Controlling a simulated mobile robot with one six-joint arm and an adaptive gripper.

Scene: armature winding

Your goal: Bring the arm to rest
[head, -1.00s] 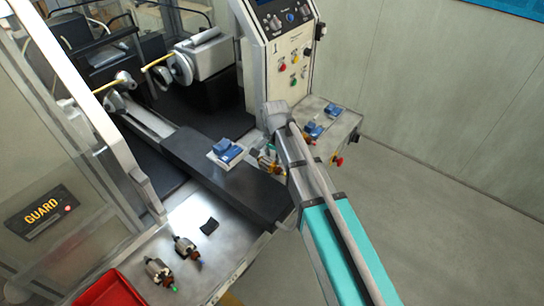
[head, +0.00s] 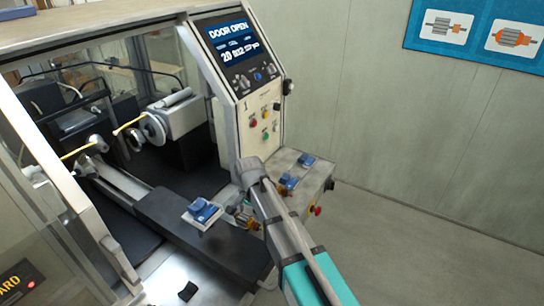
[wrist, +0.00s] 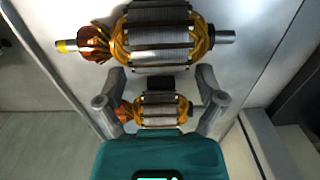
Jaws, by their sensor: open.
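My arm reaches down over the front shelf of the winding machine in the head view, and its own links hide the fingertips there. In the wrist view my gripper (wrist: 161,76) is open, with one finger on each side of a small armature (wrist: 158,111). This armature has copper windings and a laminated core. I cannot tell whether the fingers touch it. A larger armature (wrist: 160,38) lies just beyond the fingertips on a metal surface. In the head view a bit of copper winding (head: 247,221) shows beside my arm.
The machine's control panel (head: 252,85) stands close behind my arm, its screen reading DOOR OPEN. A blue block on a pale plate (head: 203,212) sits on the dark ledge left of my arm. More blue blocks (head: 288,182) sit to the right. The floor at right is clear.

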